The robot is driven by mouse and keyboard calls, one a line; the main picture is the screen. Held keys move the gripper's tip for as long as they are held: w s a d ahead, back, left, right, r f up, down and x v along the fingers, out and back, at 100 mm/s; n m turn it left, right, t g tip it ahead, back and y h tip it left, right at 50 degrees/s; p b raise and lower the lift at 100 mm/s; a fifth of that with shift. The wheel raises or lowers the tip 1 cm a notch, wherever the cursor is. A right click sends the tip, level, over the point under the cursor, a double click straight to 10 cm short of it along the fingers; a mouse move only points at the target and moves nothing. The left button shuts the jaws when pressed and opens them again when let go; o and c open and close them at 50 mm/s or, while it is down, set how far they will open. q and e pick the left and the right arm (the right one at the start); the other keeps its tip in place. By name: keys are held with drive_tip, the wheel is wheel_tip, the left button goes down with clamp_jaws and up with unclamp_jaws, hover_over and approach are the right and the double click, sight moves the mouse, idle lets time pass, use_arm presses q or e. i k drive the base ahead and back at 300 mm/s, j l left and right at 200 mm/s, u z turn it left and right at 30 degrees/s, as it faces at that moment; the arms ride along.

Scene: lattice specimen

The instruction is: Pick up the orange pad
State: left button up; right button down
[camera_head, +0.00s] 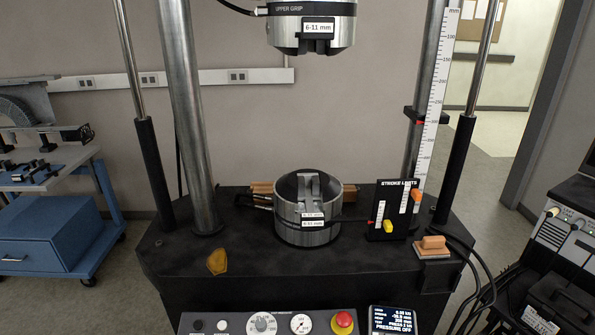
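An orange pad-like block (432,247) lies at the right front of the black machine table (375,260). It has a broad pale orange base with a smaller, darker orange block on top. A flat amber piece with a darker rim (217,261) lies on the left front of the same table. It is also orange in colour, and I cannot tell which of the two is called the pad. Neither of my grippers is in view.
A round metal lower grip (308,227) stands mid-table, below the upper grip (311,29). A black stroke limits panel (393,209) stands left of the orange block. Columns flank the table; cables run at its right edge. A control panel (285,324) is in front.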

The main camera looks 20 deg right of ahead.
sight(430, 247)
drive_tip(key=z, duration=1.55)
drive_tip(key=u, duration=1)
drive_tip(key=i+l+z, duration=0.1)
drive_tip(key=l, duration=0.25)
drive_tip(key=i+l+z, duration=0.1)
drive_tip(key=i+l, duration=0.2)
